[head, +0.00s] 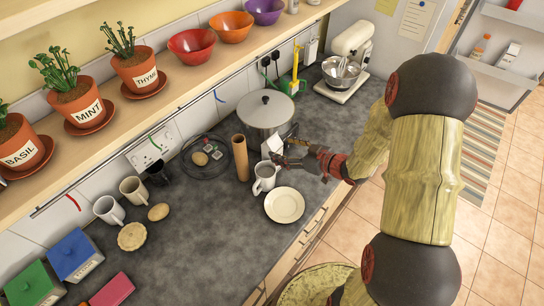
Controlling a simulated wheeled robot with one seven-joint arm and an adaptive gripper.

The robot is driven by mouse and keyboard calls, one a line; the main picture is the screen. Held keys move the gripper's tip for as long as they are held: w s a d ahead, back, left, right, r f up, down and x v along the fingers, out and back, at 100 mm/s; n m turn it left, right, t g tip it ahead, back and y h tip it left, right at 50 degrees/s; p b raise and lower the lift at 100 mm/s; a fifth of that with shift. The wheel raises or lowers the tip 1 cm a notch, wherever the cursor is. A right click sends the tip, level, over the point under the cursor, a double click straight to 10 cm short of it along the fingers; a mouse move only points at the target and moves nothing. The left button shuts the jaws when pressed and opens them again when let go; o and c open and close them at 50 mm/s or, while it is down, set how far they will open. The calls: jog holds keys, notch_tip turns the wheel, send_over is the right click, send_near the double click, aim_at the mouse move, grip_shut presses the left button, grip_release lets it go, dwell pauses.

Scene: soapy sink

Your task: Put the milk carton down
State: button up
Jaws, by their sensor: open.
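A small white carton-like shape (271,146), likely the milk carton, shows on the counter side between the steel pot and a white mug (264,178). It looks tilted, but its base is hidden, so I cannot tell whether it touches the counter. My gripper (291,151) is just right of it, reaching in from the right with its dark fingers open. I cannot tell whether a finger touches the carton. A pale plate (285,205) lies in front of the gripper, right of the mug.
A lidded steel pot (266,113) stands behind the carton, and a brown cylinder (241,158) stands to its left. A stand mixer (346,62) is at the far end. Grey counter (190,235) is clear at front left. Potted herbs and bowls line the shelf (190,85) above.

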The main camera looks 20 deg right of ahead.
aim_at(277, 146)
jog(key=x, duration=0.7)
jog(key=shift+w+d+f, duration=0.1)
jog(key=shift+d+f, duration=0.1)
jog(key=shift+d, duration=0.05)
jog(key=shift+c, duration=0.6)
grip_shut()
jog(key=shift+r, duration=0.1)
